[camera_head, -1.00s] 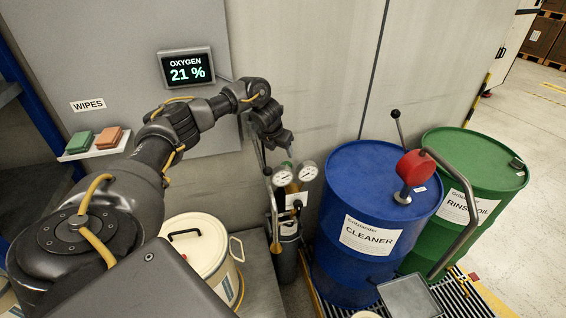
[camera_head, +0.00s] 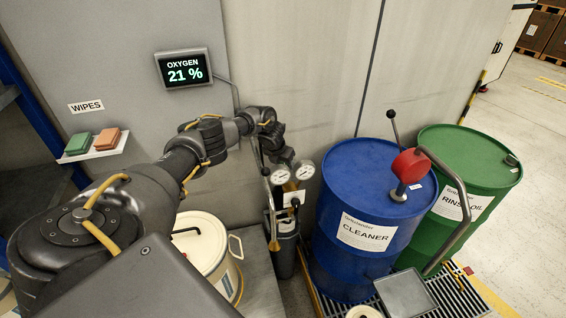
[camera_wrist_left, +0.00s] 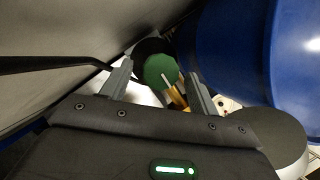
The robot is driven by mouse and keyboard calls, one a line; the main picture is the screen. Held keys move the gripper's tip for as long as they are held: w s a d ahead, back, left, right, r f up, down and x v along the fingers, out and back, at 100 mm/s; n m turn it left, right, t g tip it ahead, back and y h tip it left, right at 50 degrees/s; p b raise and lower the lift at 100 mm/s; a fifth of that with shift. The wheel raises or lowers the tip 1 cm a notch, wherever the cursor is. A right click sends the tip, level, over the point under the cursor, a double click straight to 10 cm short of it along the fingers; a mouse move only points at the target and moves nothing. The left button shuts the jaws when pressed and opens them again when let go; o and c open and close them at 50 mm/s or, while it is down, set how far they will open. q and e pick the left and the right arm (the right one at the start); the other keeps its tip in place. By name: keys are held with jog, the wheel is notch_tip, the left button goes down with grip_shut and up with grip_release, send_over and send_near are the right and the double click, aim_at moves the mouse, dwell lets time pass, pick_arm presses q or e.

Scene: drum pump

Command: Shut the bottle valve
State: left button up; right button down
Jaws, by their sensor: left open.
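The bottle valve shows in the left wrist view as a round green knob (camera_wrist_left: 160,70), with a brass-coloured part below it. My left gripper (camera_wrist_left: 160,77) is open, one finger on each side of the knob, with gaps showing on both sides. I cannot tell whether the fingertips reach down around the knob. In the head view my left gripper (camera_head: 273,150) hangs over the grey gas bottle (camera_head: 286,256) and hides the valve. Two round gauges (camera_head: 305,171) sit beside it. My right gripper is not in view.
The blue CLEANER drum (camera_head: 370,195) stands close right of the bottle, with a red pump (camera_head: 410,167) on top. A green drum (camera_head: 470,160) is behind it. A lidded cream pail (camera_head: 203,245) stands left. A grey wall is close behind.

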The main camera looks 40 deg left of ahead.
pick_arm(q)
jog(key=c, duration=0.9)
jog(key=shift+d, duration=0.1)
jog(key=shift+c, duration=0.4)
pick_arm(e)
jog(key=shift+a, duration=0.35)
